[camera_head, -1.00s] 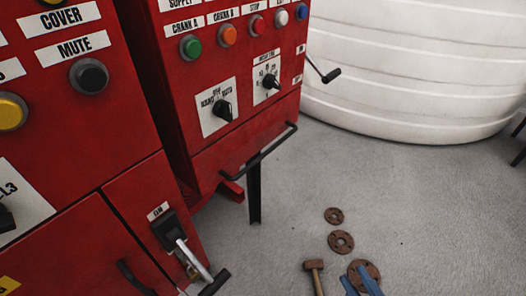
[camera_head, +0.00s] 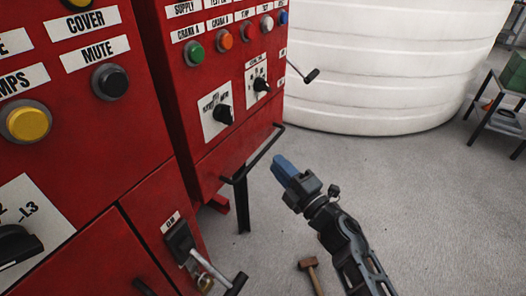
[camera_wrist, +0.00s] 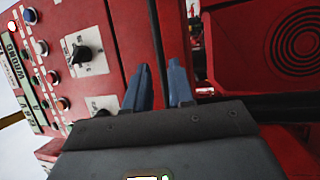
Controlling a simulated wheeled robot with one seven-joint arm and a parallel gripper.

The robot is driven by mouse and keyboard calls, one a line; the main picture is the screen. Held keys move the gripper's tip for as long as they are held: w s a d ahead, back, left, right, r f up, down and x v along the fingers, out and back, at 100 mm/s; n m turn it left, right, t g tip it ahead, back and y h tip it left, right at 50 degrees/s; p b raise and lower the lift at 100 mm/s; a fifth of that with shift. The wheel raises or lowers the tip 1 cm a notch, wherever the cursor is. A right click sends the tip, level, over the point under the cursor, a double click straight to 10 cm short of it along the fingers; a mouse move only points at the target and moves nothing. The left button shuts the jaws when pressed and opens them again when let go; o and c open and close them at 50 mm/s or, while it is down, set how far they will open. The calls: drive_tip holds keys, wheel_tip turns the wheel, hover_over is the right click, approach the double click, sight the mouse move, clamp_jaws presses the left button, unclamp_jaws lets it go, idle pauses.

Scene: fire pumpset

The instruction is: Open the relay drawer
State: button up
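The red drawer (camera_head: 232,160) with a black bar handle (camera_head: 257,157) is at the bottom of the right-hand red cabinet in the head view. It looks closed. My gripper (camera_head: 284,170) is just right of the handle, its blue fingers pointing up and left, with a small visible gap to the bar. In the wrist view, the two blue fingers of my gripper (camera_wrist: 160,88) stand apart with red panel showing between them. I see nothing held. A dark bar crosses the right of the wrist view; I cannot tell whether it is the handle.
A lever switch (camera_head: 190,250) with a padlock is on the left red cabinet (camera_head: 110,190). A crank handle (camera_head: 305,74) sticks out behind the drawer. A mallet (camera_head: 311,274) lies on the floor. A white tank (camera_head: 390,70) and a dark table (camera_head: 500,120) stand behind.

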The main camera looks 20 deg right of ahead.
sight(265, 149)
drive_tip(key=x, duration=0.7)
drive_tip(key=shift+s, duration=0.1)
clamp_jaws()
idle(0.3)
